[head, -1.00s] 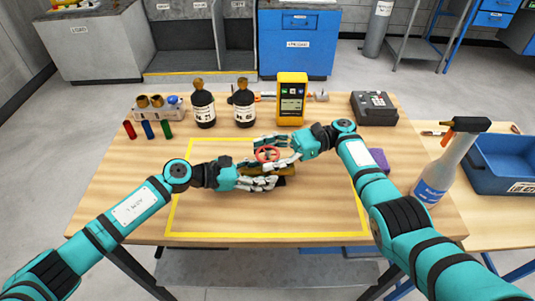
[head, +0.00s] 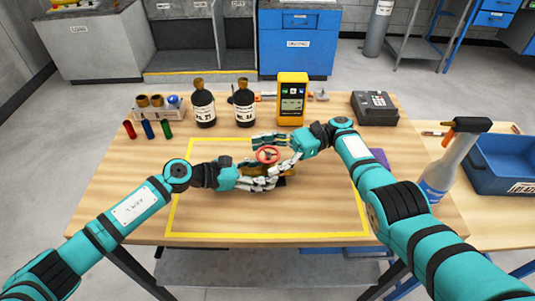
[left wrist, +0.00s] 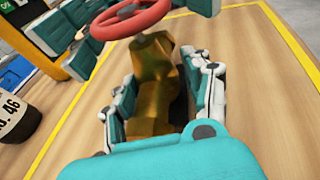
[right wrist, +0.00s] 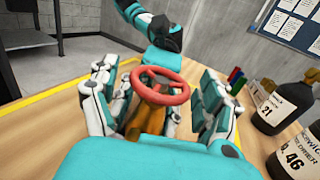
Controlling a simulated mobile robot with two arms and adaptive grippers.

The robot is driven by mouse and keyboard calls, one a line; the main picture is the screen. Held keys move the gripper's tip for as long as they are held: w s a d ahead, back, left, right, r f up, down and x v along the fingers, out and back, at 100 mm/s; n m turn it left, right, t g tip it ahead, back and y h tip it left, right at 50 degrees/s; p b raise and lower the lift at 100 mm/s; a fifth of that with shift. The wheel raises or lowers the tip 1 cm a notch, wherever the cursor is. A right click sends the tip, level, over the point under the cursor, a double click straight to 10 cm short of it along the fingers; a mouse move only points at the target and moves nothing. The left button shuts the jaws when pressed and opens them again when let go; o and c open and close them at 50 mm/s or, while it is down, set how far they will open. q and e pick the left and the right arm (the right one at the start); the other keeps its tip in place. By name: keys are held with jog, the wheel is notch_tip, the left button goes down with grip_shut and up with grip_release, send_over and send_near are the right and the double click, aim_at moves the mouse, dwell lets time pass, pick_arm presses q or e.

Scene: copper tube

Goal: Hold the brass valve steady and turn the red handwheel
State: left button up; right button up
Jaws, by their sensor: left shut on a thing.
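The brass valve (head: 256,172) is above the marked area of the table, with the red handwheel (head: 268,161) on top. My left gripper (head: 268,178) is shut on the valve body, its fingers on both sides of the brass (left wrist: 153,75) in the left wrist view. My right gripper (head: 276,150) is at the handwheel, with its fingers spread on either side of it. In the right wrist view, the red ring (right wrist: 160,99) lies between these fingers, with gaps visible. The fingers partly hide the valve's lower part in the head view.
Two dark bottles (head: 203,108) (head: 244,106) and a yellow meter (head: 291,100) stand behind the valve. A tube rack (head: 158,112), a dark box (head: 374,108) and a spray bottle (head: 437,172) stand around the edges. The front of the yellow-taped area (head: 265,234) is clear.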

aim_at(268, 153)
jog(key=shift+r, duration=0.1)
notch_tip(268, 153, up, 10)
jog(key=shift+f, duration=0.1)
dwell(0.5)
